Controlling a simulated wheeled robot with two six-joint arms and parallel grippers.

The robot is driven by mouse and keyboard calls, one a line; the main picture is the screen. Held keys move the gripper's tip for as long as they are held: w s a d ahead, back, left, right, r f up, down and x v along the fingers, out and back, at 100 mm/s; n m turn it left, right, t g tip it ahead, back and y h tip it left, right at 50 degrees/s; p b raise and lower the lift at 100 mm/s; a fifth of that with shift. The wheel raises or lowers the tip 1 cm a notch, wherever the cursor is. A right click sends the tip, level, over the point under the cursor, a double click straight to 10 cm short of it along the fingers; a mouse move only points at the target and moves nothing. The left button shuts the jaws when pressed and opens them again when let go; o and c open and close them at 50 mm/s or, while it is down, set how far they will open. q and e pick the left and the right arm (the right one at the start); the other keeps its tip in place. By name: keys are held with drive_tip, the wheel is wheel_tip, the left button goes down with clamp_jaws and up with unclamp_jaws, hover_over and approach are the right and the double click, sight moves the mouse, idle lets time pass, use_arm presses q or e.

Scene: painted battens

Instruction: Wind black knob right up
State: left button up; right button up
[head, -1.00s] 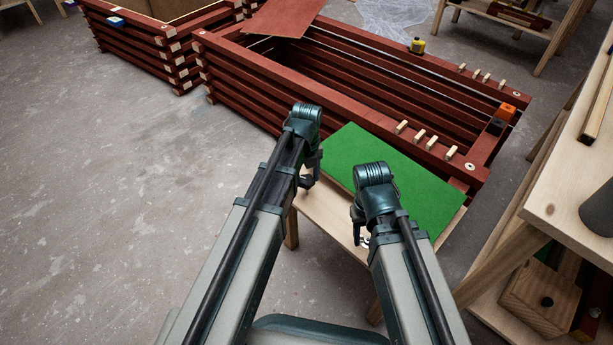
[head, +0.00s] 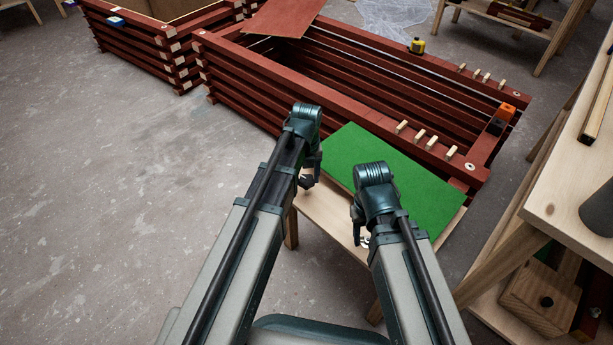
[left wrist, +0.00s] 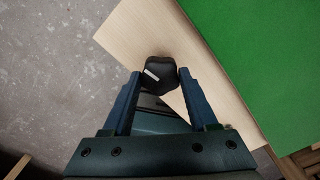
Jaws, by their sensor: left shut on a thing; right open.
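The black knob (left wrist: 160,72) shows in the left wrist view, with a short white mark on its left part. It sits at the edge of a pale wooden bench top (left wrist: 125,35). My left gripper (left wrist: 159,80) has one finger on each side of the knob and is shut on it. In the head view my left gripper (head: 306,182) is at the bench's left end, and its arm hides the knob. My right gripper (head: 361,240) is open over the bench's near edge, partly hidden by its own wrist.
A green board (head: 400,180) lies on the bench. Behind it stands a frame of red battens (head: 290,95) with several pale pegs and an orange block (head: 506,112) on it. A wooden workbench (head: 565,190) stands at the right. The floor at left is clear.

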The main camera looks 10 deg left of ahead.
sight(306, 179)
use_arm(q)
drive_tip(key=o, duration=1.4)
drive_tip(key=shift+r, duration=0.1)
use_arm(e)
drive_tip(key=shift+r, duration=0.1)
use_arm(q)
wheel_tip(306, 179, up, 14)
drive_tip(key=p, duration=1.3)
drive_tip(key=shift+f+p, duration=0.25)
drive_tip(key=shift+p, duration=0.15)
use_arm(e)
wheel_tip(306, 179, up, 14)
drive_tip(key=shift+f, duration=0.2)
